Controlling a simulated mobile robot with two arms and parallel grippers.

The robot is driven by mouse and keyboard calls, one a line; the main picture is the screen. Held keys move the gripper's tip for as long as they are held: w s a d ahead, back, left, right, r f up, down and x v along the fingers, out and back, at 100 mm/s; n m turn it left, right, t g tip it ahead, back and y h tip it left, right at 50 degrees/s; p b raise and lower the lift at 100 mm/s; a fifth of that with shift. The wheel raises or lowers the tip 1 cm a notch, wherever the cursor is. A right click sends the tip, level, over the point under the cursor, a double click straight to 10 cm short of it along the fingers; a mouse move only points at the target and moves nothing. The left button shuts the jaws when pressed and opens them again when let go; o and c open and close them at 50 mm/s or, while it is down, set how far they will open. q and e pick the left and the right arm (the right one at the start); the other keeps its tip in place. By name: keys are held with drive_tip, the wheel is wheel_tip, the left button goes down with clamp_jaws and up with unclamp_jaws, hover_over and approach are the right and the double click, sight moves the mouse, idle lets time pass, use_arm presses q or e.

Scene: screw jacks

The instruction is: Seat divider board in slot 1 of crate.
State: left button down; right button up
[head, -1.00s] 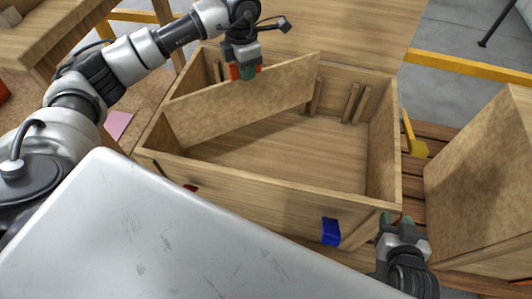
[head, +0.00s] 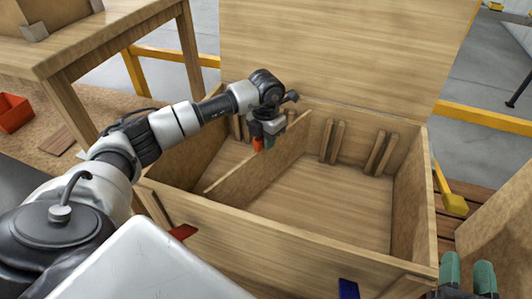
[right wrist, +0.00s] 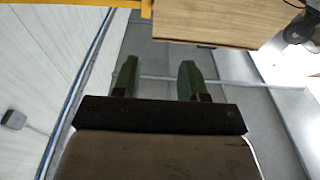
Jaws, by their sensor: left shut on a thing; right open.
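The wooden crate (head: 300,238) stands open in the middle of the head view. My left gripper (head: 264,142) is shut on the top edge of the divider board (head: 262,172). The board is down inside the crate, crossing it obliquely, its far end near the back wall. Cleat pairs show on the back wall: one at left partly behind my gripper, a middle pair (head: 333,141) right of the board's end, and a right pair (head: 380,152). Front-wall cleats are hidden. My right gripper (head: 467,272) is open and empty outside the front right corner.
A large wooden panel (head: 345,55) rises behind the crate. Red (head: 183,232) and blue (head: 348,289) marks are on the front wall. A yellow part (head: 453,202) is right of the crate. A wooden table (head: 110,45) stands back left. The crate's right side is empty.

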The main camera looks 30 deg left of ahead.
sight(266, 162)
use_arm(q)
drive_tip(key=shift+f+b, duration=0.55)
drive_tip(key=shift+f, duration=1.45)
use_arm(e)
drive_tip(key=shift+s+a+r+t+y, duration=0.1)
drive_tip(key=shift+s+r+t+y, duration=0.1)
drive_tip(key=shift+r+t, duration=0.4)
drive_tip(key=shift+s+a+r+t+y, duration=0.1)
drive_tip(key=shift+s+r+t+y, duration=0.1)
drive_tip(key=shift+r+t, duration=0.4)
drive_tip(key=shift+s+a+r+t+y, duration=0.1)
drive_tip(key=shift+r+t+y, duration=0.1)
drive_tip(key=shift+r+t, duration=0.4)
use_arm(q)
drive_tip(key=shift+f, duration=0.1)
use_arm(e)
drive_tip(key=shift+r, duration=0.15)
use_arm(q)
drive_tip(key=c, duration=1.1)
unclamp_jaws()
drive_tip(key=shift+o, duration=0.2)
